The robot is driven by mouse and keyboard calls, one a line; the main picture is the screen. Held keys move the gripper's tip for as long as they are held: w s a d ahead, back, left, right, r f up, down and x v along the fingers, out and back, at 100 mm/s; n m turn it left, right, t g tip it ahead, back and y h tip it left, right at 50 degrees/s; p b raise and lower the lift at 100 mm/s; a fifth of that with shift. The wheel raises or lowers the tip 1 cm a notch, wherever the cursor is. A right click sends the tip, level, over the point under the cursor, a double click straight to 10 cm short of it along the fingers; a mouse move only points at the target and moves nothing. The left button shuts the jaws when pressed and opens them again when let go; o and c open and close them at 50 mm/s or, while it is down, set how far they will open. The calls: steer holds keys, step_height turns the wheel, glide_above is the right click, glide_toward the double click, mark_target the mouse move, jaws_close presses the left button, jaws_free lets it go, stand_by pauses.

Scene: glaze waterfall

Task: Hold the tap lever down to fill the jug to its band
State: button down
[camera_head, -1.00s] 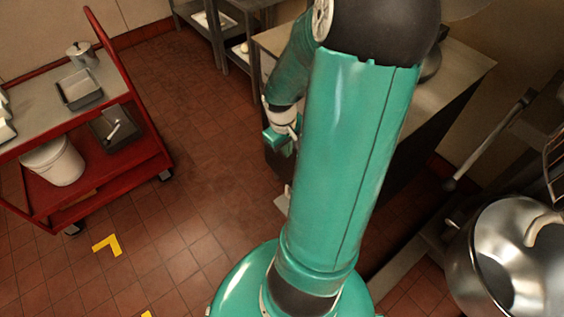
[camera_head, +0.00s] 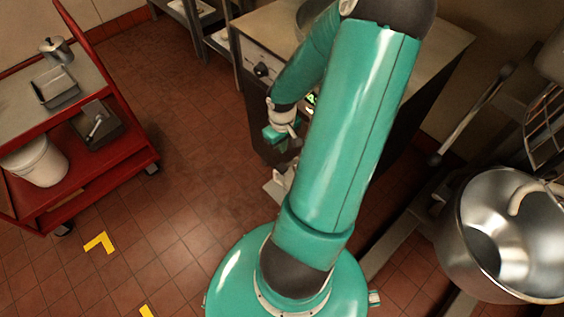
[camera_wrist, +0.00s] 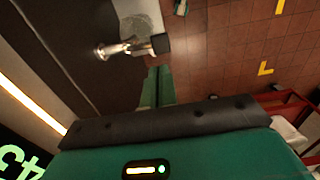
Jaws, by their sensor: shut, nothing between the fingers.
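In the wrist view a silver tap (camera_wrist: 118,49) with a dark block-shaped end (camera_wrist: 160,43), possibly its lever, sticks out from a dark cabinet side. A pale grey speckled plate (camera_wrist: 141,24) shows beyond it. My gripper (camera_wrist: 157,70) is shut and empty, its green fingers together just short of the dark end; I cannot tell whether they touch it. In the head view my gripper (camera_head: 275,134) is beside the cabinet front, partly behind my arm. A pale object (camera_head: 277,189) shows low by the cabinet, mostly hidden. I cannot make out a jug or band at the tap.
A steel-topped cabinet (camera_head: 440,45) with a black knob stands behind my arm. A red cart (camera_head: 135,165) at left carries a metal pot (camera_head: 56,48), trays and a white bucket (camera_head: 40,160). A large steel bowl (camera_head: 500,235) is at right.

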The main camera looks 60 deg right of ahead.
mark_target(278, 171)
step_height(278, 171, down, 10)
steer(key=shift+f, duration=0.1)
steer(key=shift+a, duration=0.1)
stand_by(0.5)
steer(key=shift+w+a+f, duration=0.1)
steer(key=shift+a+f, duration=0.3)
steer(key=shift+f, duration=0.15)
steer(key=shift+w+a+f, duration=0.1)
steer(key=shift+a+f, duration=0.25)
steer(key=shift+f, duration=0.2)
steer(key=shift+a+f, duration=0.25)
steer(key=shift+f, duration=0.25)
steer(key=shift+a+f, duration=0.2)
steer(key=shift+f, duration=0.45)
steer(key=shift+s+d, duration=0.1)
stand_by(2.3)
steer(key=shift+d, duration=0.15)
stand_by(2.0)
